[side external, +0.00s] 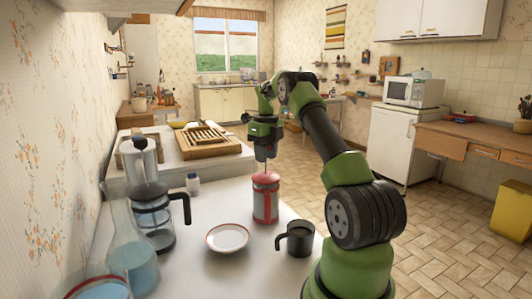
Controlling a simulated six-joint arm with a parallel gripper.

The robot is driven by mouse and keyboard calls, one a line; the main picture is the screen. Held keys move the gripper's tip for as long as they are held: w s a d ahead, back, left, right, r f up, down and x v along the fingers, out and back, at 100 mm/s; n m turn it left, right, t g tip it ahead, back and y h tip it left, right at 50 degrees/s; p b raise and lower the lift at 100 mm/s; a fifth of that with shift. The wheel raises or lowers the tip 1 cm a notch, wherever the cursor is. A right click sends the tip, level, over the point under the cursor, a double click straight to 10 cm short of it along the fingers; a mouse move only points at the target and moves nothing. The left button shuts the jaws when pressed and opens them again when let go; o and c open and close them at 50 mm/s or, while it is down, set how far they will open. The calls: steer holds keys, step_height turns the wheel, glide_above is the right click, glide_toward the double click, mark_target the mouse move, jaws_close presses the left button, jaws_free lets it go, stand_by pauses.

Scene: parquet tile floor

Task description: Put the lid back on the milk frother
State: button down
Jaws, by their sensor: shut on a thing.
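The red milk frother (265,203) stands upright on the white worktop, in the middle of the side external view. Its red lid (265,178) is at the top of the body, with a thin rod rising from it. I cannot tell whether the lid is fully seated or slightly raised. My gripper (264,159) is directly above the frother, pointing down, shut on the top of the lid's rod. The fingertips are small, and the exact grip is hard to make out.
A black mug (296,242) stands at the frother's right front, and a red-rimmed saucer (227,238) at its left front.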

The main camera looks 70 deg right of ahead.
steer(key=shift+f, duration=0.45)
stand_by(0.5)
steer(key=shift+c, duration=0.8)
jaws_free()
steer(key=shift+r, duration=4.5)
steer(key=shift+a, duration=0.1)
